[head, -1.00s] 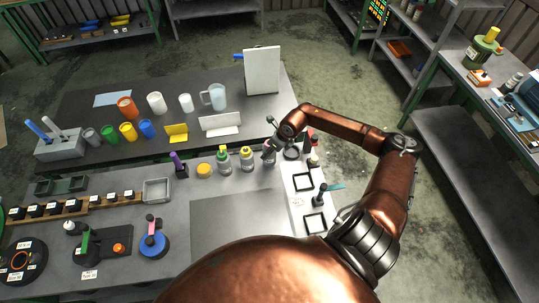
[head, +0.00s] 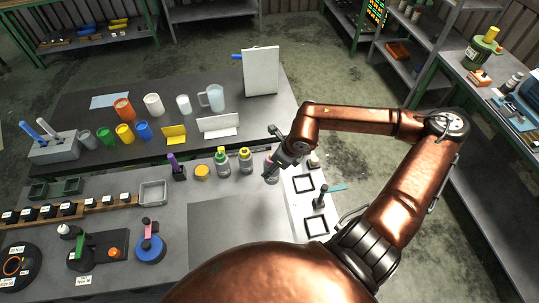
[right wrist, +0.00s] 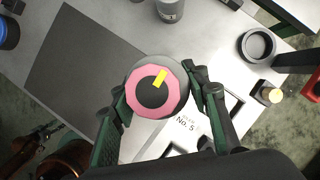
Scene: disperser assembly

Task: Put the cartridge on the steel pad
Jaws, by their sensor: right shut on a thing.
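My right gripper (right wrist: 165,95) is shut on a round, pink-topped piece (right wrist: 143,92) with a black centre and a yellow mark, which I take to be the cartridge. In the head view my right gripper (head: 276,165) holds it at the right end of the bottle row, right of the yellow-capped bottle (head: 246,161). Its underside is hidden, so I cannot tell whether it touches the table. A plain dark grey rectangular pad (head: 232,222) lies bare in front, and shows at left in the right wrist view (right wrist: 85,80). I cannot tell if this is the steel pad. My left gripper is not in view.
A white sheet with black square frames (head: 304,184) lies to the right, with a dark round dish (right wrist: 257,46) near it. A green-capped bottle (head: 222,163) and a purple-topped item (head: 176,168) stand left. A metal tray (head: 153,193) lies farther left.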

